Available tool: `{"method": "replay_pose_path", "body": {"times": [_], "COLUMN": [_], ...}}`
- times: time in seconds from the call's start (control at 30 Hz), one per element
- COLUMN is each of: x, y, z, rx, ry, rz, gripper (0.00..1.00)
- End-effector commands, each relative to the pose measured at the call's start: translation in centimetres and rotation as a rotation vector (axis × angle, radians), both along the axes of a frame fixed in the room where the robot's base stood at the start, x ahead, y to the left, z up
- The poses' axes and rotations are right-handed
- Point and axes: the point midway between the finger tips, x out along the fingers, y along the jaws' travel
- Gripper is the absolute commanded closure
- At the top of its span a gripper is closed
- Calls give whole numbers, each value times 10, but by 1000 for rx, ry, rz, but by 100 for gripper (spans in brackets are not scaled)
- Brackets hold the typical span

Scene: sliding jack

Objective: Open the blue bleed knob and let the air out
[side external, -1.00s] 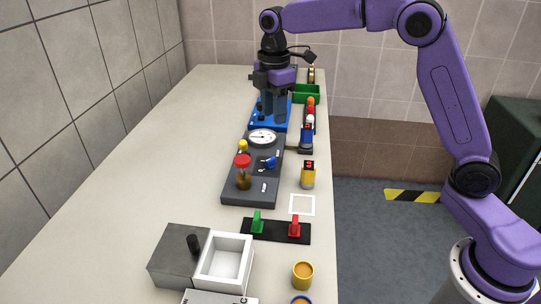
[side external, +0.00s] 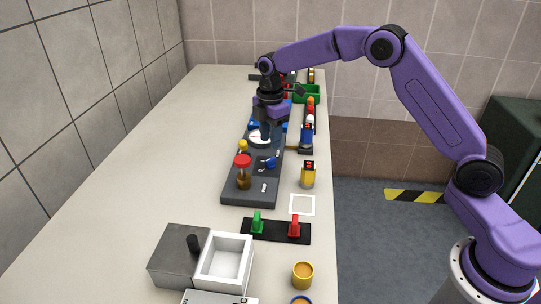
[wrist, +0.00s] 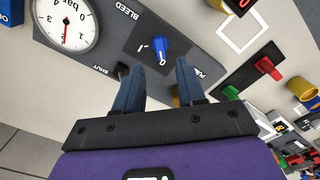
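My gripper (side external: 265,136) is above the panel, behind the knob. In the wrist view my gripper (wrist: 156,70) has its two fingers spread with nothing between them.
Green and red levers (side external: 275,230) are nearer the camera.

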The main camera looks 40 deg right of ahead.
Motion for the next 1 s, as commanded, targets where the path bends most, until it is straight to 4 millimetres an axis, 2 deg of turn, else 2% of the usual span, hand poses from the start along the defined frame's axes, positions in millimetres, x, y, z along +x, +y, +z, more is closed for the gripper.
{"method": "replay_pose_path", "body": {"times": [0.03, 0.2, 0.4, 0.8, 0.83, 0.93, 1.0], "x": [-1, -1, -1, 0, 0, 0, 0], "y": [0, 0, 0, 0, 0, 0, 0], "z": [-11, -40, -62, -69, -69, -69, -69], "rx": [-1, -1, -1, 0, 0, 0, 0], "ry": [5, 3, 2, 0, 0, 0, 0], "rz": [0, 0, 0, 0, 0, 0, 0], "gripper": [61, 61, 61, 61, 64, 96, 100]}}
